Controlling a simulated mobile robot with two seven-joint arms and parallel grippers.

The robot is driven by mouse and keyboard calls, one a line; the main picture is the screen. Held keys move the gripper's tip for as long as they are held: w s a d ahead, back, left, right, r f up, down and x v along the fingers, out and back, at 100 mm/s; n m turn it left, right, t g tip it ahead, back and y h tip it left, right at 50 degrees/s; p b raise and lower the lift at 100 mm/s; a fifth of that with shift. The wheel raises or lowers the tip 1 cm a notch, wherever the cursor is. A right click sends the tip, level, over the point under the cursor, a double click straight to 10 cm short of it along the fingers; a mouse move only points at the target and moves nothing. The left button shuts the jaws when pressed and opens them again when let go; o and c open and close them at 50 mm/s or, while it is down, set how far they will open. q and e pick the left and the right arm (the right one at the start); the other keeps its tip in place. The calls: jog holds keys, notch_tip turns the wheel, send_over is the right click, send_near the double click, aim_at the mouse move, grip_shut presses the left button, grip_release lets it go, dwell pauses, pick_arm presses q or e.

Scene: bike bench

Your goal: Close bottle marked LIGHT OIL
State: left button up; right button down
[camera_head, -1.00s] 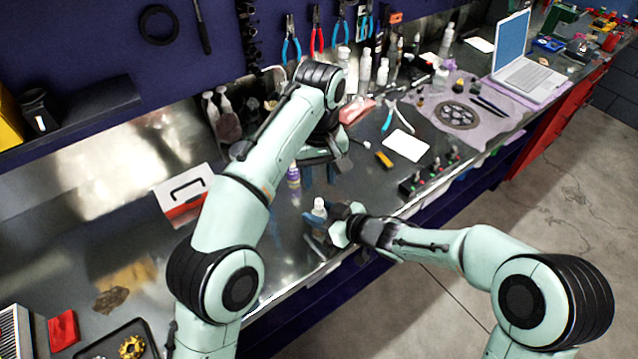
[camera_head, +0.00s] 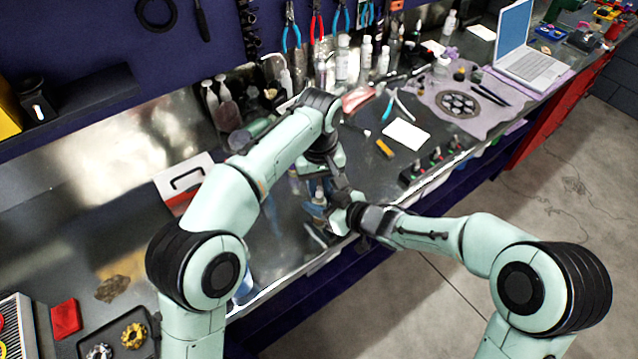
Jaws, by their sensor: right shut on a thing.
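A small clear bottle (camera_head: 318,198) stands near the front edge of the metal bench; its label cannot be read at this size. My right gripper (camera_head: 322,214) comes in from the right and is shut on the bottle low on its body. My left gripper (camera_head: 320,181) points down right above the bottle's top and hides it. Its fingers are small and overlap the bottle, so I cannot tell whether they are open or shut, or whether a cap is between them.
A laptop (camera_head: 530,60) stands at the far right. A red-and-white box (camera_head: 183,182) lies left. Bare metal bench lies between.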

pick_arm(q)
grip_shut()
jog(key=m, duration=0.8)
jog(key=o, duration=0.6)
grip_release()
jog(key=shift+o, duration=0.2)
jog(key=shift+r, duration=3.75)
